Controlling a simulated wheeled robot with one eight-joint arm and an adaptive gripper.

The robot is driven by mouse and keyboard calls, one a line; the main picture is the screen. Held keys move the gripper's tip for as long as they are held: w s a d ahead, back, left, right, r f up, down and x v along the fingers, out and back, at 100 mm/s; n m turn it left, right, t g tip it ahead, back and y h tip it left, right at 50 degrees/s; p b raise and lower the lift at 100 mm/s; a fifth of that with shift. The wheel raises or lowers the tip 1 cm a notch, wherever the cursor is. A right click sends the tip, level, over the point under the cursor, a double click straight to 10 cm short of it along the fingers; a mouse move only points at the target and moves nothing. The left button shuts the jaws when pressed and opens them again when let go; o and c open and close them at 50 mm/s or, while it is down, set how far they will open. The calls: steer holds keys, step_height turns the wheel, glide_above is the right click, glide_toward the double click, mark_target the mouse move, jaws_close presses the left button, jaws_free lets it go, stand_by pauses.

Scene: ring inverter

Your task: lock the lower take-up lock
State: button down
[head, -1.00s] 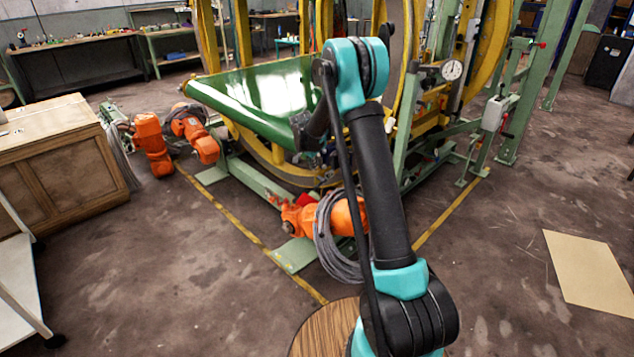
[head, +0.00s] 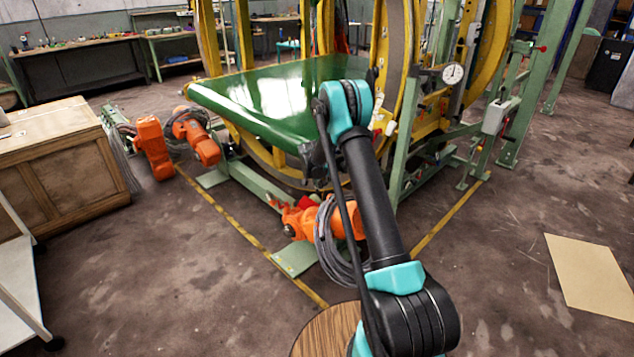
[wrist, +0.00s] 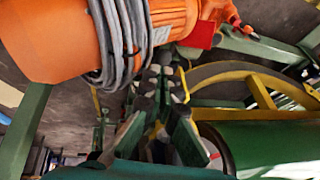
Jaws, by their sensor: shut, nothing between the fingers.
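I cannot pick out the lower take-up lock for certain in either view. In the wrist view my gripper (wrist: 165,92) points toward the machine, its dark fingers shut with nothing between them. In the head view the dark end of my arm (head: 316,165) hangs by the front edge of the green bed (head: 270,98), and the fingers are hard to make out. An orange motor (head: 335,222) with coiled grey cable sits low below it. In the wrist view this motor (wrist: 60,40) is at upper left, with a red block (wrist: 205,36) beside it.
The yellow ring frame (head: 395,75) and green posts (head: 407,140) stand close around my arm. Two more orange motors (head: 155,148) are at left, near a wooden crate (head: 60,160). A dial gauge (head: 453,74) is at right. Floor in front is mostly clear.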

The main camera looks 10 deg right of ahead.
mark_target(318, 191)
steer(key=shift+w+f, duration=0.1)
steer(key=shift+f, duration=0.15)
steer(key=shift+a+f+t+h, duration=0.1)
steer(key=shift+f+t+h, duration=0.3)
steer(key=shift+t+h, duration=0.3)
stand_by(0.4)
step_height(318, 191, down, 2)
steer(key=t+h, duration=0.2)
steer(key=h, duration=0.1)
steer(key=shift+a+f+n+t, duration=0.1)
steer(key=shift+n+t, duration=0.2)
steer(key=shift+w+d+f, duration=0.15)
steer(key=shift+d+f, duration=0.2)
steer(key=shift+f, duration=0.35)
steer(key=shift+w+d+f, duration=0.15)
steer(key=shift+d+f, duration=0.15)
steer(key=shift+f, duration=0.35)
steer(key=shift+d+f, duration=0.1)
